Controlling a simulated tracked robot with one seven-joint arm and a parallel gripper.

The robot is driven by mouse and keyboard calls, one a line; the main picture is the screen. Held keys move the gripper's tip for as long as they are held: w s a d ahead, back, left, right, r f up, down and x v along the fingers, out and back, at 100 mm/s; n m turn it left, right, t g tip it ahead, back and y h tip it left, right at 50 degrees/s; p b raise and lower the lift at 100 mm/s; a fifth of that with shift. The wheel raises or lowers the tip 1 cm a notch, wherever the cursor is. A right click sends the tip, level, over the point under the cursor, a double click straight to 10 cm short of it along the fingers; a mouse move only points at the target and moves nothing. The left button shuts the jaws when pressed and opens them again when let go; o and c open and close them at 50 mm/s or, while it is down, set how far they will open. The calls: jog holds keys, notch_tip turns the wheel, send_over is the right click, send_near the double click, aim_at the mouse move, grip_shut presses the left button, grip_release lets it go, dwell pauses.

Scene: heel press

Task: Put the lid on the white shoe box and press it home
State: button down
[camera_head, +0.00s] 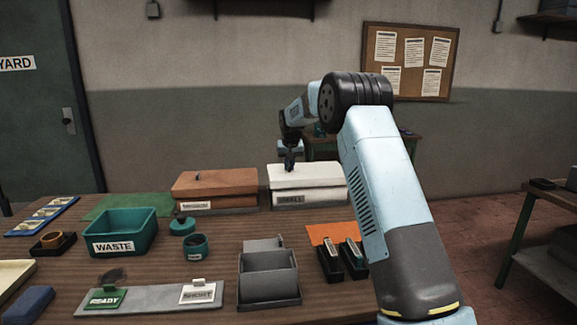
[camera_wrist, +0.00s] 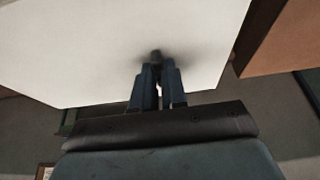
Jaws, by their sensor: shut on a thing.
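The white shoe box (camera_head: 309,197) stands at the back right of the table, with a label on its front. Its white lid (camera_head: 318,175) is over the box top; a thin dark line shows between lid and box, and I cannot tell if the lid is fully down. My gripper (camera_head: 290,165) is above the lid, pointing down, shut on the lid's small dark knob. In the wrist view the white lid (camera_wrist: 110,45) fills the upper part, and my gripper (camera_wrist: 157,72) is closed around the knob (camera_wrist: 156,55). The knob is mostly hidden by the fingers.
A brown lidded box (camera_head: 214,185) stands just left of the white box. A teal waste bin (camera_head: 119,238), a grey divided holder (camera_head: 268,285), small dark holders (camera_head: 329,264) and an orange mat (camera_head: 322,232) lie in front. Bare table shows between them.

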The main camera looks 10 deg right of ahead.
jog(key=shift+f, duration=0.75)
dwell(0.8)
jog(key=c, duration=1.1)
grip_release()
jog(key=o, duration=0.4)
jog(key=shift+d, duration=0.1)
jog(key=shift+o, duration=0.2)
jog(key=shift+r, duration=0.1)
jog(key=shift+r, duration=3.45)
